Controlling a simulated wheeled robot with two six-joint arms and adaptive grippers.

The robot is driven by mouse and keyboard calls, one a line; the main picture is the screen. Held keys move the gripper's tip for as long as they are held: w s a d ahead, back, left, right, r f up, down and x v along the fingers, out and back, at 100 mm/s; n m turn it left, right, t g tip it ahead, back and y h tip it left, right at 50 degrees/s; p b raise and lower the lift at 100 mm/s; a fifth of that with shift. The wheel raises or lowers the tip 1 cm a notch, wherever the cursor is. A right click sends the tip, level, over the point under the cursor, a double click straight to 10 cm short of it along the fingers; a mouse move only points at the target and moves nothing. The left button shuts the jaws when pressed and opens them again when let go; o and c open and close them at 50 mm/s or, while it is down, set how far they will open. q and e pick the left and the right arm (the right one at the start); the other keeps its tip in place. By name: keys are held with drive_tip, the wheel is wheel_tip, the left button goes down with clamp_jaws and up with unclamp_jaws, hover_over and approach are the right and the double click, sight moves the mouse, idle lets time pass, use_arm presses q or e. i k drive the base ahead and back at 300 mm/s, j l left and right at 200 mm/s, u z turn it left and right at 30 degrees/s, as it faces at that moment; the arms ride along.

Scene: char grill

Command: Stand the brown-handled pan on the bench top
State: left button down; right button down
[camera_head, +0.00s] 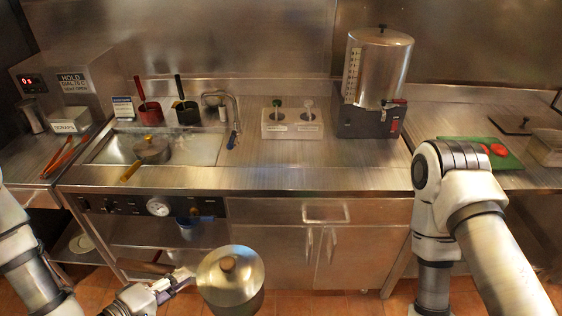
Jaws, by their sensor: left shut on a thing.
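The brown-handled pan (234,288) is a steel pot with a lid and a round brown knob, low in front of the bench's cabinet doors. Its brown handle (143,267) points left. My left gripper (182,279) is shut on the pan close to where the handle meets the body; the exact contact is hard to see. The pan looks roughly level. The bench top (290,178) is steel, behind and above the pan. My right arm stands at the right, but its gripper is not in view.
A yellow-handled pan (152,149) sits in the recessed well at left. A caddy (292,124) and a steel dispenser (378,70) stand at the back. A green board (480,152) lies at right. The bench top's front middle is clear.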

sight(290, 166)
drive_tip(key=i+l, duration=1.2)
drive_tip(key=l, duration=0.1)
